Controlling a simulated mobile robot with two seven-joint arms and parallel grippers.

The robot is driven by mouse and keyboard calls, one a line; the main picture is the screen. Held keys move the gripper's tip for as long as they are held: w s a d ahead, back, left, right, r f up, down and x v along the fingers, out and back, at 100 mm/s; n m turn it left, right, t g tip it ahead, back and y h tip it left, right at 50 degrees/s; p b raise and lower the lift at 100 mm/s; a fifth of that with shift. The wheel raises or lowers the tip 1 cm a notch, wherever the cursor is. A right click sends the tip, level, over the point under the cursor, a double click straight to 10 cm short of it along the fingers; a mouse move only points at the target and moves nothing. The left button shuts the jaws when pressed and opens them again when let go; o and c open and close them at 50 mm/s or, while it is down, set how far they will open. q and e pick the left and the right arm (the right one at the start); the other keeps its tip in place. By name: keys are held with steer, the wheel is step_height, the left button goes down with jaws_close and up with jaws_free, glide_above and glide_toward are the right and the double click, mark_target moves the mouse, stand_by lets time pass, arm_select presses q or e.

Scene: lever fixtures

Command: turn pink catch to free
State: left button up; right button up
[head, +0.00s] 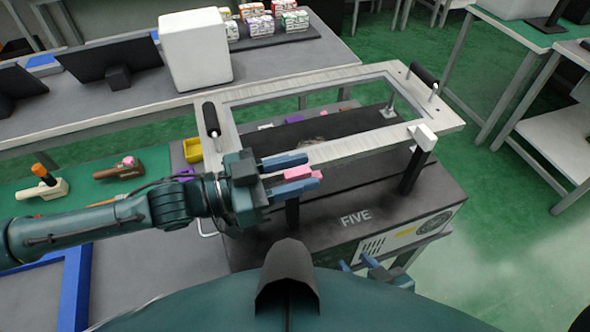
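The pink catch (300,174) sits at the near left corner of the pale rectangular frame, above a black post (292,213) on the dark machine marked FIVE. My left gripper (303,171) reaches in from the left with its two blue fingers apart, one on the far side and one on the near side of the pink catch. The near finger looks close to it; contact is not clear. The fingers partly hide the catch, so its angle is hard to read. My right gripper (382,270) shows only partly at the bottom edge, low in front of the machine.
The pale frame (340,150) has a white catch (424,136) at its near right corner and black handles (211,118) on its sides. The machine (350,220) stands below. Brown and cream lever pieces (122,170) lie on the green mat at left.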

arm_select(q)
steer(key=shift+a, duration=0.1)
steer(key=b+v, duration=0.1)
steer(key=v, duration=1.2)
steer(key=shift+s, duration=0.1)
stand_by(0.3)
